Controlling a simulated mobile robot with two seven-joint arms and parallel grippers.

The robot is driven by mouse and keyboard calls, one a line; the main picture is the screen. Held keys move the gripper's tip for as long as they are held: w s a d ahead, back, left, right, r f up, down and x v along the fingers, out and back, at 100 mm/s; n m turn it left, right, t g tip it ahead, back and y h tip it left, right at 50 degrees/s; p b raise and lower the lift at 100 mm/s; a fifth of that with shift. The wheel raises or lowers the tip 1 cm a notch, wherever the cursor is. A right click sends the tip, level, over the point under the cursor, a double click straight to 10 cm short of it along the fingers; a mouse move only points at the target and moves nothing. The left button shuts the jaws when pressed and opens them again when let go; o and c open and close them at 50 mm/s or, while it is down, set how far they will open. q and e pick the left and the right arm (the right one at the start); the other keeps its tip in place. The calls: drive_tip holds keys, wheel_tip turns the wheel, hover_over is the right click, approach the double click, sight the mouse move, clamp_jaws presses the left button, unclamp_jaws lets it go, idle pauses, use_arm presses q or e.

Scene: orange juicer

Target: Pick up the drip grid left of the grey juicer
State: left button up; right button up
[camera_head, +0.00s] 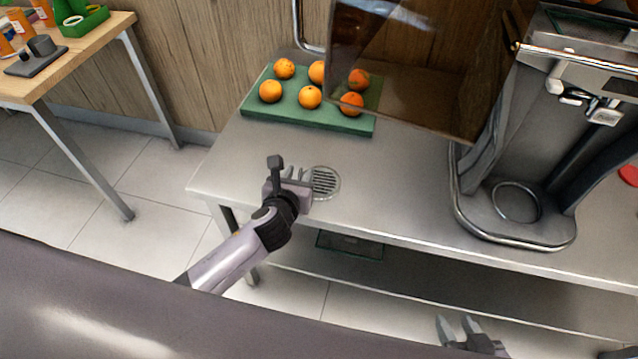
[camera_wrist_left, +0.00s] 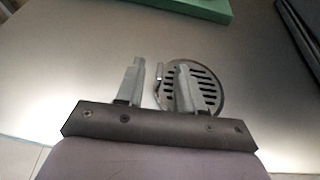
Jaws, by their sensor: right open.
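The drip grid (camera_head: 326,182) is a round slotted metal disc lying flat on the steel counter, left of the grey juicer (camera_head: 515,200). It also shows in the left wrist view (camera_wrist_left: 209,88), with a small upright tab (camera_wrist_left: 159,76) at its left edge. My left gripper (camera_head: 297,173) is at the grid's left side, fingers apart. In the wrist view, the tab lies between the two fingers (camera_wrist_left: 158,78), and the right finger covers part of the disc. Whether a finger touches the grid I cannot tell. My right gripper (camera_head: 458,328) is open and empty, low at the counter's front.
A green tray (camera_head: 262,113) with several oranges (camera_head: 310,97) sits behind the grid. A dark transparent panel (camera_head: 420,70) hangs above the counter (camera_head: 390,200). A wooden table (camera_head: 75,60) stands at the far left. The counter between grid and juicer is clear.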

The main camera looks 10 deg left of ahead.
use_arm(q)
drive_tip(key=shift+w, duration=0.15)
clamp_jaws()
